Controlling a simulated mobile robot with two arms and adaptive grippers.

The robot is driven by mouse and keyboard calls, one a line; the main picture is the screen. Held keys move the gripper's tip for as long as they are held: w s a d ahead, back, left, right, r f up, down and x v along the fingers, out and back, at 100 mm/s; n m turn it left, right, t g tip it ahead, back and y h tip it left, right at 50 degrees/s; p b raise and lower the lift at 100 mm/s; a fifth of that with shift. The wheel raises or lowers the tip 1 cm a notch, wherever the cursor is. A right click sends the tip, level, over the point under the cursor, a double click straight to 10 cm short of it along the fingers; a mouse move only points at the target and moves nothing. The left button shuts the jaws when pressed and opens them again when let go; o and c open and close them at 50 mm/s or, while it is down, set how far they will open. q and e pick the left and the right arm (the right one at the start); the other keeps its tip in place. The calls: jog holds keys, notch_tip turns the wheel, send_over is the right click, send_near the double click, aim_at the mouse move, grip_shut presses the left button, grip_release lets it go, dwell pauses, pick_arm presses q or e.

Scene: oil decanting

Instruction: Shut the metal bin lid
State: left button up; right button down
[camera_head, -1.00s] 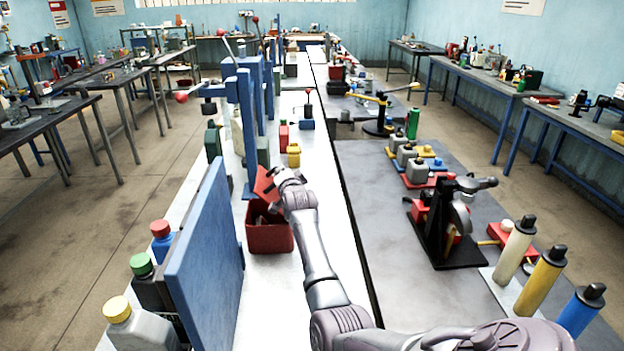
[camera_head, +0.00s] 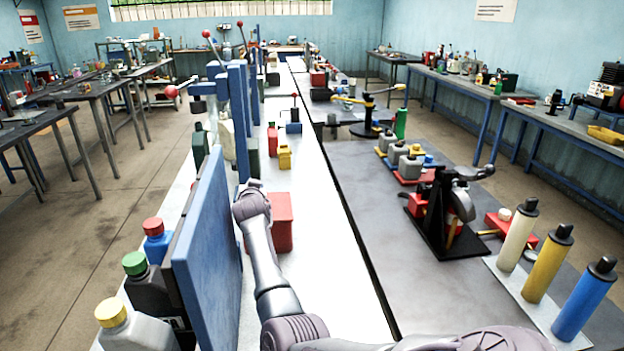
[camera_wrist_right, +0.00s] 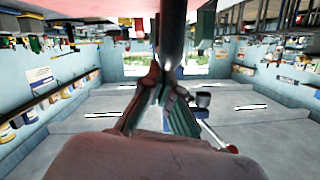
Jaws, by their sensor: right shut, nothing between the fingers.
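The red metal bin (camera_head: 283,235) stands on the white bench in the head view. Its lid (camera_head: 280,206) lies flat across the top, and no opening shows. My right gripper (camera_head: 250,186) is at the bin's left rear edge, beside a blue upright. Its fingers are small in the head view, and I cannot tell whether they touch the lid. In the upside-down right wrist view the right gripper's fingers (camera_wrist_right: 161,88) are together and empty. My right forearm covers the bin's left side. My left gripper is not in view.
A blue panel (camera_head: 207,250) stands close to the left of my right arm. Blue uprights (camera_head: 238,120) with red-knobbed levers rise behind the gripper. Capped bottles (camera_head: 135,325) stand left of the panel. White bench to the bin's right is clear.

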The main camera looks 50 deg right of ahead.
jog(key=shift+w+a+f+b, duration=0.1)
jog(key=shift+a+f+b, duration=0.05)
jog(key=shift+f+b, duration=0.2)
dwell(0.3)
notch_tip(320, 180, up, 5)
jog(key=p, duration=0.4)
jog(key=b+v, duration=0.2)
jog(key=v, duration=0.8)
jog(key=shift+s+d+f+b, duration=0.25)
jog(key=shift+f+b, duration=0.1)
jog(key=shift+f, duration=0.1)
jog(key=shift+f, duration=0.1)
